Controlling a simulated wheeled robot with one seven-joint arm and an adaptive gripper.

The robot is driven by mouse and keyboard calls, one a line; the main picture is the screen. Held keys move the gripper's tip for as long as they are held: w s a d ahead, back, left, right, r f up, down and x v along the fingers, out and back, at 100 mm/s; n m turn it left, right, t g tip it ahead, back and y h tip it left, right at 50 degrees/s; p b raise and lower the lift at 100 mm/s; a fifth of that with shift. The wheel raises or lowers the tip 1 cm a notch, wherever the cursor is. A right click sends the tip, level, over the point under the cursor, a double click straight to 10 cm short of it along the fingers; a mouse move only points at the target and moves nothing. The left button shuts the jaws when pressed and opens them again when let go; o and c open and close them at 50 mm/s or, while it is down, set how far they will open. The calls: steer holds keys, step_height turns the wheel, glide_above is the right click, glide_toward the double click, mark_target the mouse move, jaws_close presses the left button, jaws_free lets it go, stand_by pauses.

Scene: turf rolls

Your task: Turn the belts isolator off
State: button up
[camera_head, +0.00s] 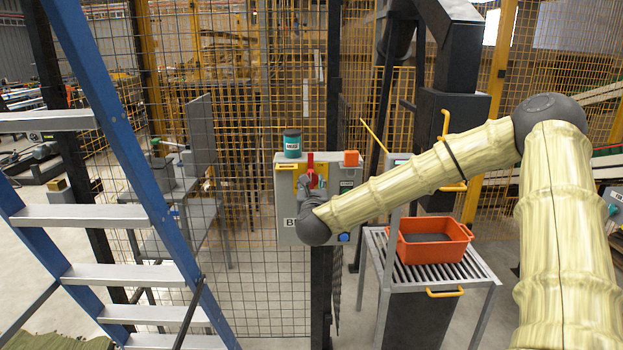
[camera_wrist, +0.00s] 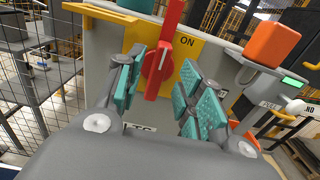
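The belts isolator is a grey box (camera_head: 287,215) on a dark post, partly hidden by my arm in the head view. In the wrist view its red handle (camera_wrist: 161,62) stands nearly upright on a yellow plate (camera_wrist: 196,58), with "ON" printed just right of the handle's upper part. The handle's top is cut off by the frame. The letters "LTS" show below, partly covered by my gripper. My gripper (camera_wrist: 166,88) is open, with teal-padded fingers on either side of the handle and nothing gripped. In the head view the red handle (camera_head: 311,168) shows just above my gripper.
A teal tin (camera_head: 292,143) and an orange block (camera_head: 351,158) sit at the top of the box. A blue stepladder (camera_head: 130,185) stands left. An orange crate (camera_head: 463,234) rests on a slatted stand at right. Mesh fencing runs behind.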

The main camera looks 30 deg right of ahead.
steer(key=shift+p+x, duration=0.3)
steer(key=shift+x, duration=1.35)
steer(key=shift+c, duration=0.3)
jaws_close()
